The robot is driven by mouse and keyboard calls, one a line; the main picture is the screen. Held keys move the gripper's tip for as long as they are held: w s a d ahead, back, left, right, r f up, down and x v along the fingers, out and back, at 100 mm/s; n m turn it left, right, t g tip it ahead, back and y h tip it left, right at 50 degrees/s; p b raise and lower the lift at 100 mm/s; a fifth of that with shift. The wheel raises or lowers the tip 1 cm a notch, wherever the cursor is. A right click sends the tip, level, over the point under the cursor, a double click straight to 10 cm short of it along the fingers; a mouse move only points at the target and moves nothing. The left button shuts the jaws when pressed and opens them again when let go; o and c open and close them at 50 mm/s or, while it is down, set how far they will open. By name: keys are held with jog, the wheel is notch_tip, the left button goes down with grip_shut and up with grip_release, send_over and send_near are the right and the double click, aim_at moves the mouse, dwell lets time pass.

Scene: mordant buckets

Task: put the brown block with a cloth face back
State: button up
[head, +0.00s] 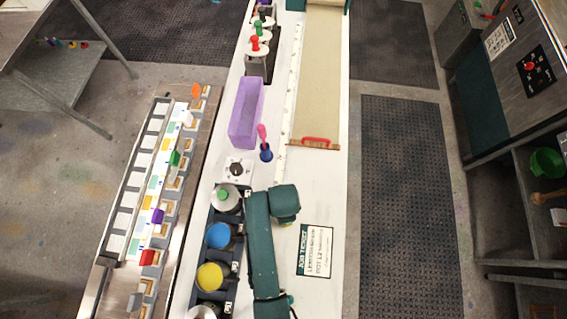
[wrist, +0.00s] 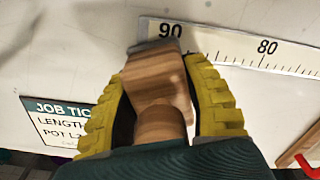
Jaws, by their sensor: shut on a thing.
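In the wrist view, my gripper (wrist: 157,72) has its ridged yellow fingers shut on a brown wooden block (wrist: 155,85) with a rounded wooden end towards the camera. A thin grey layer, likely the cloth face (wrist: 150,46), shows at its far end. The block's far end overlaps the picture of the ruler's "90" end (wrist: 170,30); I cannot tell whether it touches the table. In the head view, my green arm hides the gripper and the block.
A job ticket card (head: 315,251) lies right of my arm. Pots with blue (head: 219,235) and yellow (head: 210,276) tops stand left of it. A red-handled wooden bar (head: 315,142) lies at the end of the long beige cloth (head: 320,80).

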jog(key=shift+f, duration=0.1)
jog(key=o, duration=1.2)
notch_tip(320, 180, up, 12)
jog(key=shift+r+p, duration=0.1)
jog(key=shift+p, duration=0.45)
jog(key=w+d+r+n+t, duration=0.1)
jog(key=w+r+n+t, duration=0.3)
jog(key=w+r+t, duration=0.55)
jog(key=w+d+r+n+t, duration=0.1)
jog(key=w+r+n+t, duration=0.15)
jog(key=r, duration=0.85)
jog(key=w+d+r+n+t, duration=0.2)
jog(key=w+r, duration=0.1)
jog(key=r, duration=0.7)
jog(key=s+d+r+n+t, duration=0.1)
jog(key=s+r+n+t, duration=0.1)
jog(key=r, duration=0.5)
jog(key=s+d+r+n+t, duration=0.1)
jog(key=s+r+n+t, duration=0.1)
jog(key=r, duration=0.5)
jog(key=s+d+r+n+t, duration=0.1)
jog(key=s+r+n+t, duration=0.1)
jog(key=s+r+t, duration=0.2)
notch_tip(320, 180, up, 4)
jog(key=shift+f+h, duration=0.1)
jog(key=shift+h, duration=0.2)
